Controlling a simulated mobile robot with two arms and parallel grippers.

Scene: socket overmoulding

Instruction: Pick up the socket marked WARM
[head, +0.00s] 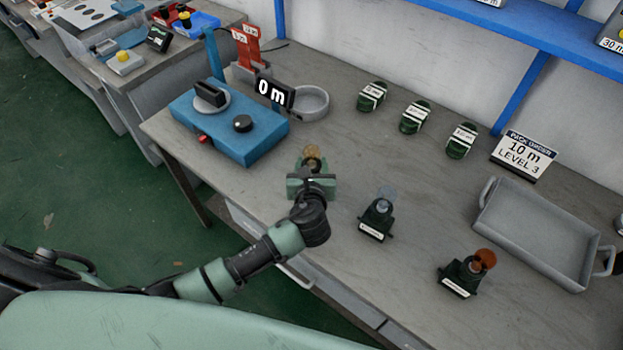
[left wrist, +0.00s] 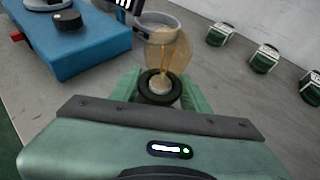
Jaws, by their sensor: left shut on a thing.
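My left gripper (head: 311,177) is shut on a dark socket with a pale amber bulb (head: 312,154). In the left wrist view the amber bulb (left wrist: 168,52) and the socket's dark ring (left wrist: 160,88) stand upright between the green fingers. The gripper hides this socket's label, and I cannot tell whether its base touches the table. A second socket (head: 376,219) with a clear bluish bulb and a third socket (head: 461,277) with an orange bulb stand to the right. Their white labels are too small to read. My right gripper is not in view.
A blue machine (head: 255,146) with knobs and a "0 m" display (head: 273,91) stands left of the gripper. A round grey dish (head: 311,106) is behind. Several dark green coils (head: 415,117) lie at the back. A grey tray (head: 540,236) and a "10 m LEVEL 3" sign (head: 525,153) are right.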

